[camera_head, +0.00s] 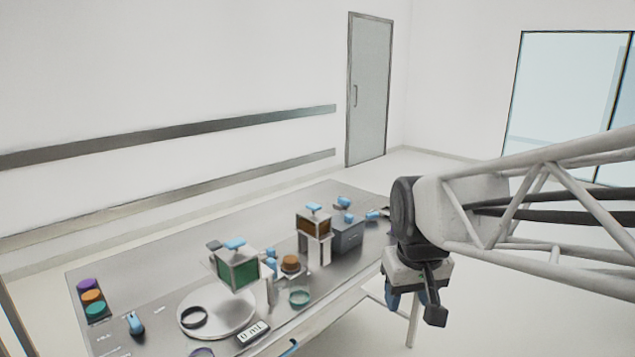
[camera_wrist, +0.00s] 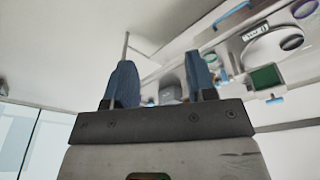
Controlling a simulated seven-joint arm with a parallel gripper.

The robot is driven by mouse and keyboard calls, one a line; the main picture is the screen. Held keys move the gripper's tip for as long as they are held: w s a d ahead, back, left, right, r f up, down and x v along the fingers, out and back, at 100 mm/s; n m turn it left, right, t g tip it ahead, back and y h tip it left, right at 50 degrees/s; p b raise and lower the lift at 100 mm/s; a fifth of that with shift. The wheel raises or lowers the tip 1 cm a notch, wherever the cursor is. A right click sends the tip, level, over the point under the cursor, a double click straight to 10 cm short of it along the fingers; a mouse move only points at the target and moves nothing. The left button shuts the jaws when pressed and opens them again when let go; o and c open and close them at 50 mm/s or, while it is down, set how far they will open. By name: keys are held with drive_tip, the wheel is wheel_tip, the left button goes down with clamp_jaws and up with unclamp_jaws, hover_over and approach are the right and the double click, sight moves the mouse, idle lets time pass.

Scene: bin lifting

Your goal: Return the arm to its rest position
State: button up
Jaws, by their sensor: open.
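My gripper (camera_head: 407,300) hangs at the end of my arm, right of the table (camera_head: 165,250) and just off its right edge in the head view. In the wrist view its two blue fingers (camera_wrist: 160,85) stand apart with nothing between them touching them. The gripper is open and empty. My arm reaches in from the right side of the head view.
On the table are a green-fronted bin (camera_head: 238,272), an orange-brown bin (camera_head: 313,226), a grey box (camera_head: 347,237), a round white plate (camera_head: 225,318) with a dark ring, and a teal ring (camera_head: 299,298). A door (camera_head: 369,90) is behind. The floor right of the table is clear.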

drive_tip(key=s+d+f+m, duration=0.1)
drive_tip(key=s, duration=0.5)
drive_tip(key=s+d+f+m, duration=0.1)
drive_tip(key=s+d+f, duration=0.1)
drive_tip(key=s, duration=0.4)
drive_tip(key=shift+s+d+f+t, duration=0.2)
drive_tip(key=shift+s+f+t, duration=0.1)
idle(1.6)
